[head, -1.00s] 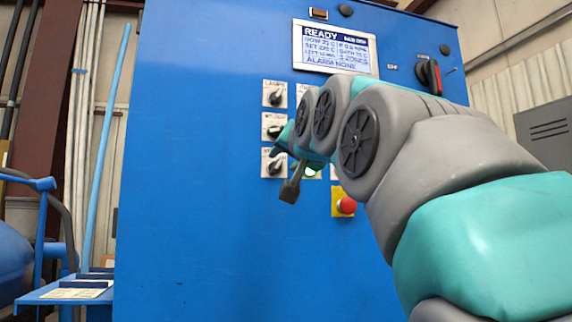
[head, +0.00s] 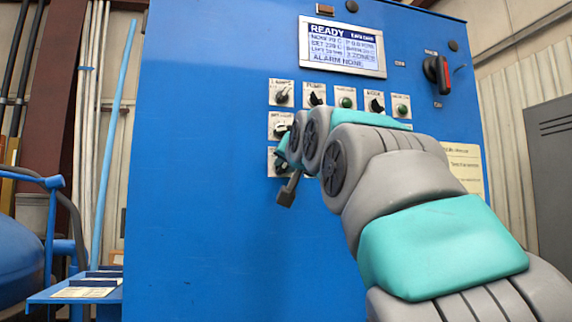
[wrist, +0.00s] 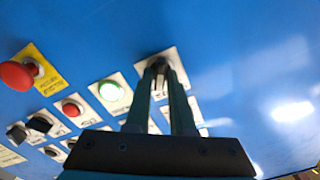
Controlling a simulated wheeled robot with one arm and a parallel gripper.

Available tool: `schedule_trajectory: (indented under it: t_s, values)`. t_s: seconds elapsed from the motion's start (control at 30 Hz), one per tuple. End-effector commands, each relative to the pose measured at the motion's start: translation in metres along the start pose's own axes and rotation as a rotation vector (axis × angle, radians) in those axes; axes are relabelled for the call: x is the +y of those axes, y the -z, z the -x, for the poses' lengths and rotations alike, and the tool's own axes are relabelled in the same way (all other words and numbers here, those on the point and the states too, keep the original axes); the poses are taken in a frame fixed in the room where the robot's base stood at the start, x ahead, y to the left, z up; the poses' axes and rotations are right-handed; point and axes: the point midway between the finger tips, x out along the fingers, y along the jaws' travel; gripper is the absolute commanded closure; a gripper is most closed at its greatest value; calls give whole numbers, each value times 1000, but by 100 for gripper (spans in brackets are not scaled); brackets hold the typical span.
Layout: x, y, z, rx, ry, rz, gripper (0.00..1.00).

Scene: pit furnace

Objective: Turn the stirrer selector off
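The likely stirrer selector is the dark knob on a pale plate (wrist: 160,68) ahead of my fingers in the wrist view. It fits the bottom-left plate (head: 274,162) of the panel in the head view, mostly hidden by my arm. Its label cannot be read and its pointer direction is hidden. My gripper (wrist: 160,80) has its two fingers apart, with their tips at the knob, one on each side. Whether they press on it cannot be told. In the head view my gripper (head: 284,165) is largely hidden behind my wrist.
The blue cabinet has a READY screen (head: 342,46), a LAMPS selector (head: 281,93) and another selector (head: 279,126) below it. A lit green button (wrist: 113,91) and a red mushroom button (wrist: 18,75) are near my gripper. A blue shelf (head: 75,292) stands at left.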

Motion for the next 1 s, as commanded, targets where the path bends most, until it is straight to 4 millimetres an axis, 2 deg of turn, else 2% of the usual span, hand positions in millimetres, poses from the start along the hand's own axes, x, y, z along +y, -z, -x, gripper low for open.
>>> schedule_trajectory:
  t_s: [0.03, 0.17, 0.73, 1.0]
  values:
    - [0, 0, 0, 0, 0, 0, 85]
    - [0, 0, 0, 0, 0, 0, 100]
    - [0, 0, 0, -1, 0, 13, 100]
    - [1, -2, -1, 0, 1, 124, 100]
